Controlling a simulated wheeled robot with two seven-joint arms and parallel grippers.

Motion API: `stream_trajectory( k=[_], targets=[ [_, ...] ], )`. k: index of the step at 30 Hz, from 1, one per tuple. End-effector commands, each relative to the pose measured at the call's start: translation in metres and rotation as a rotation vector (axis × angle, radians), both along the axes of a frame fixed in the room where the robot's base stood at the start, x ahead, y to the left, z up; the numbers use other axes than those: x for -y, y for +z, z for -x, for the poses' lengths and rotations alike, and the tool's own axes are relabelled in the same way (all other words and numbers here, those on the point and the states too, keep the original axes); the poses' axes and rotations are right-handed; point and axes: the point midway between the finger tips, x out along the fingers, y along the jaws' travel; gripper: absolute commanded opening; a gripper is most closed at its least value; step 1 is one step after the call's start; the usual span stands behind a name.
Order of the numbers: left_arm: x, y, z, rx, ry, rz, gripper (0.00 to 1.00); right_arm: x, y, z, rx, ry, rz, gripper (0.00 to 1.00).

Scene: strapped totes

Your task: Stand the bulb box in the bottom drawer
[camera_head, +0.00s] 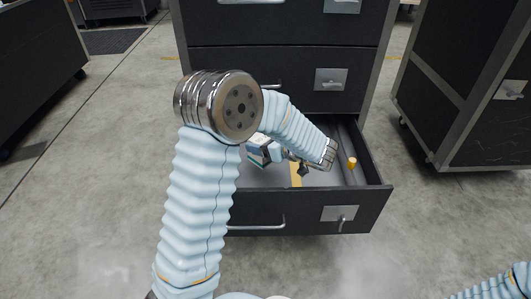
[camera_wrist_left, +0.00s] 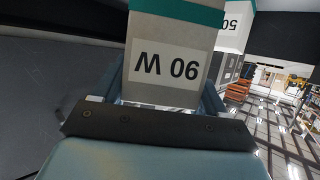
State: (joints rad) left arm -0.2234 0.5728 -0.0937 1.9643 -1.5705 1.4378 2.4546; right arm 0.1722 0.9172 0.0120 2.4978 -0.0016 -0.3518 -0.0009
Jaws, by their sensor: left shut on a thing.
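The bulb box (camera_wrist_left: 168,60) is grey-white with a teal band and an upside-down "90 W" label in the left wrist view. My left gripper (camera_wrist_left: 165,100) is shut on it. In the head view, my left gripper (camera_head: 285,154) reaches over the open bottom drawer (camera_head: 290,210), at its left-middle part. The box is mostly hidden there by my arm; a teal edge (camera_head: 257,164) shows beside the gripper. I cannot tell whether the box touches the drawer floor. My right gripper is out of view.
A yellow cylinder (camera_head: 352,162) stands in the drawer's right part, and a yellow strip (camera_head: 296,173) lies near the middle. In the left wrist view, another box (camera_wrist_left: 236,28) with a teal band is behind. Dark cabinets (camera_head: 465,80) stand at both sides; the front floor is clear.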

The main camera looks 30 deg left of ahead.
Motion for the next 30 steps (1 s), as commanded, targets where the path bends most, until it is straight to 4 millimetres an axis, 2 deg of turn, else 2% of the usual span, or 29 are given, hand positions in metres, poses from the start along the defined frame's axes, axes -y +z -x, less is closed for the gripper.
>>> stream_trajectory(
  k=[2,11,15,28,29,30],
  targets=[
    [-0.002,-0.013,-0.009,-0.001,0.002,0.000,0.39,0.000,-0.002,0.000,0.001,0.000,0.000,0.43],
    [-0.004,-0.036,-0.027,-0.001,0.001,0.000,0.39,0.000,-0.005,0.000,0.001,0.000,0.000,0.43],
    [-0.004,-0.059,-0.026,-0.002,0.000,0.000,0.39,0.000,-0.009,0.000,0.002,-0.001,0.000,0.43],
    [-0.003,-0.066,-0.026,0.002,0.000,0.001,0.39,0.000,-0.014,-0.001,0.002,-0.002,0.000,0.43],
    [-0.003,-0.065,-0.026,0.001,-0.001,0.000,0.75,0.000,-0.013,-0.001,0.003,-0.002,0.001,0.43],
    [-0.003,-0.064,-0.026,0.001,-0.001,0.000,0.81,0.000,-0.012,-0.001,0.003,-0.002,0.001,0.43]
  ],
)
